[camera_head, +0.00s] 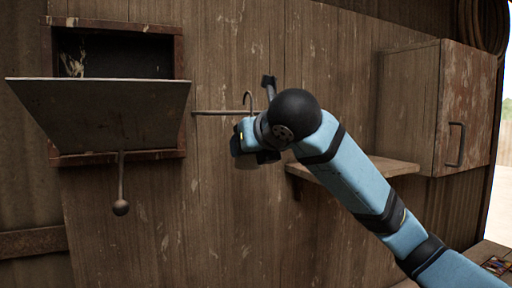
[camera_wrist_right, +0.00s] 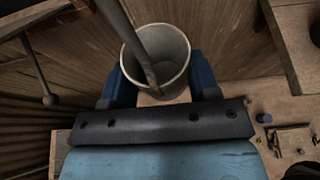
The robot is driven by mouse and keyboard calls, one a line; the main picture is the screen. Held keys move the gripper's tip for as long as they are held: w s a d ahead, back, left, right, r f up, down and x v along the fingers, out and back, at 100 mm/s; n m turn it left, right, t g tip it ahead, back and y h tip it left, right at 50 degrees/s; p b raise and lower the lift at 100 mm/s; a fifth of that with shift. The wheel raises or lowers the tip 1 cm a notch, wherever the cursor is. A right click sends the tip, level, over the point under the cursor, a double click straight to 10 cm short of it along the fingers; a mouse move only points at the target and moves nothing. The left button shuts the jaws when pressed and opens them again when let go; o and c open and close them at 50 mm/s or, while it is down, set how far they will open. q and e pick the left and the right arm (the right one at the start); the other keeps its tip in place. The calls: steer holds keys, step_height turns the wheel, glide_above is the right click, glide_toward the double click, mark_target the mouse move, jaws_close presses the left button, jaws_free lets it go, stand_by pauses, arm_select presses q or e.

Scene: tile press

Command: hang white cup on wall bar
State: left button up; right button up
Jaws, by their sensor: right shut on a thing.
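The white cup (camera_wrist_right: 179,48) is between the two blue fingers of my right gripper (camera_wrist_right: 162,80), which is shut on it. The cup's open mouth faces the right wrist camera. The dark wall bar (camera_wrist_right: 126,24) crosses over the mouth in that view; I cannot tell whether it touches the cup. In the head view the wall bar (camera_head: 218,113) sticks out beside my right gripper (camera_head: 244,147), with a bent hook (camera_head: 247,96) above. My left gripper is not in view.
A hatch with a tilted flap (camera_head: 100,108) and a ball-ended lever (camera_head: 121,207) is at the left. A wooden shelf (camera_head: 395,165) and a wall cabinet (camera_head: 440,105) are at the right. Small items (camera_wrist_right: 292,139) lie on a surface at the right of the wrist view.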

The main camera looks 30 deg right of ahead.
steer(key=x, duration=0.6)
steer(key=shift+w+f+b, duration=0.2)
steer(key=shift+w+b, duration=0.1)
steer(key=shift+b, duration=0.05)
stand_by(0.5)
steer(key=o, duration=0.9)
steer(key=shift+o, duration=0.8)
steer(key=b+v, duration=0.3)
steer(key=v, duration=1)
steer(key=shift+s, duration=0.45)
